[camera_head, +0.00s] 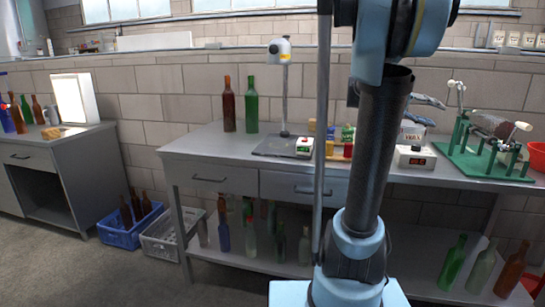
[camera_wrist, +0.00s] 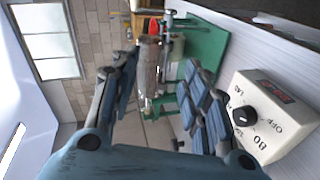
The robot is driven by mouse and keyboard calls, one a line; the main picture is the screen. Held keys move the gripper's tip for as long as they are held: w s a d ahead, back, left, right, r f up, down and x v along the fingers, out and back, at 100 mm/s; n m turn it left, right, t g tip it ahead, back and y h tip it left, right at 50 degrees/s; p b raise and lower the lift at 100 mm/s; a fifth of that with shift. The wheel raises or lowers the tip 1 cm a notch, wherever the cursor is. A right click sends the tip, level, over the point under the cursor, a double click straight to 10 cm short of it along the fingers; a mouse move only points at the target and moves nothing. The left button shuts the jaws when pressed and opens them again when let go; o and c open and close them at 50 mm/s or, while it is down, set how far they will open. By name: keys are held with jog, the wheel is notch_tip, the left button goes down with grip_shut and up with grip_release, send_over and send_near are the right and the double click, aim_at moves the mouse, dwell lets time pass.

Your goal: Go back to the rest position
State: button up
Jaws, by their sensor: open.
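My gripper (camera_head: 430,110) is partly hidden behind my own arm in the head view. Its fingers point right, above the grey bench (camera_head: 230,147). In the wrist view my gripper (camera_wrist: 160,64) is open, with its jointed blue-grey fingers spread apart and nothing held between them. Beyond the fingers, apart from them, lies a bottle in the green stand (camera_wrist: 207,50). A white box with a dial (camera_wrist: 268,118) and a red display is close to the right finger in the wrist view; it also stands on the bench in the head view (camera_head: 404,161).
The green stand (camera_head: 462,163) is at the bench's right. Several bottles fill the shelf below. Crates (camera_head: 125,236) sit on the floor.

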jog(key=s+a+f+n+t+y, duration=0.1)
jog(key=s+a+f+y, duration=0.4)
jog(key=a+f, duration=0.5)
jog(key=s+a+f+n+t+y, duration=0.1)
jog(key=s+a+f+y, duration=0.3)
jog(key=a+f, duration=0.7)
jog(key=s+a+f+n+t+y, duration=0.2)
jog(key=s+a+f+y, duration=0.3)
jog(key=a+f, duration=0.5)
jog(key=shift+s+a+f+t+y, duration=0.35)
jog(key=shift+s+a, duration=0.55)
jog(key=shift+a, duration=0.35)
jog(key=shift+w+f, duration=0.2)
jog(key=shift+w, duration=0.25)
jog(key=shift+d, duration=0.1)
